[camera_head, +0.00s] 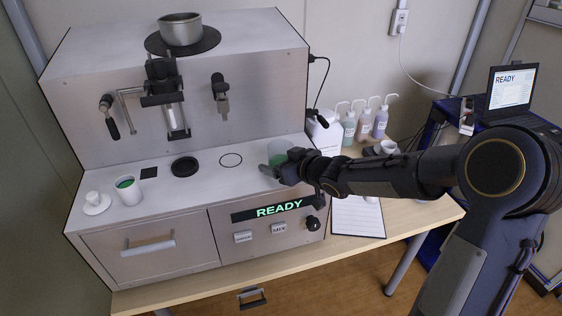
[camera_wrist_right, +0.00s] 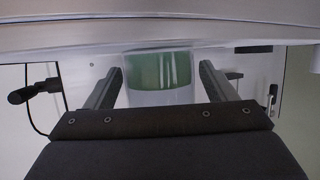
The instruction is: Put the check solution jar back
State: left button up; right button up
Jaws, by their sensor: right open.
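A clear jar with green contents (camera_head: 279,152), which looks like the check solution jar, is at the right part of the analyser's deck. My right gripper (camera_head: 276,172) is at this jar and hides its lower part. In the right wrist view the jar (camera_wrist_right: 160,70) lies between the two spread fingers of the right gripper (camera_wrist_right: 160,76), with a gap visible on each side. The gripper is open. A black ring outline (camera_head: 231,152) on the deck, left of the jar, is empty. My left gripper is not in view.
The deck of the analyser (camera_head: 205,185) also bears a white cup with green contents (camera_head: 128,190), a small white lidded dish (camera_head: 95,202) and a black round piece (camera_head: 184,166). Several wash bottles (camera_head: 364,122) stand behind my right arm. A paper sheet (camera_head: 357,218) lies on the bench.

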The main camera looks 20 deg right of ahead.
jog(key=s+d+r+m+h+p, duration=0.2)
jog(key=s+d+r, duration=0.1)
jog(key=s+d, duration=0.3)
jog(key=s+d+r+m+h+p, duration=0.1)
jog(key=s+d+r+h+p, duration=0.2)
jog(key=s, duration=0.5)
jog(key=s+d+m+g+b, duration=0.1)
jog(key=s+d+m+g, duration=0.15)
jog(key=s, duration=0.65)
jog(key=s+a+f+g+y, duration=0.1)
jog(key=s+a+g, duration=0.1)
jog(key=s+a, duration=0.2)
jog(key=s+a+f+m+g+y, duration=0.1)
jog(key=s+a, duration=0.3)
jog(key=s, duration=0.4)
jog(key=shift+s+f+g+y, duration=0.35)
jog(key=shift+f+g+y, duration=0.25)
jog(key=shift+g, duration=0.05)
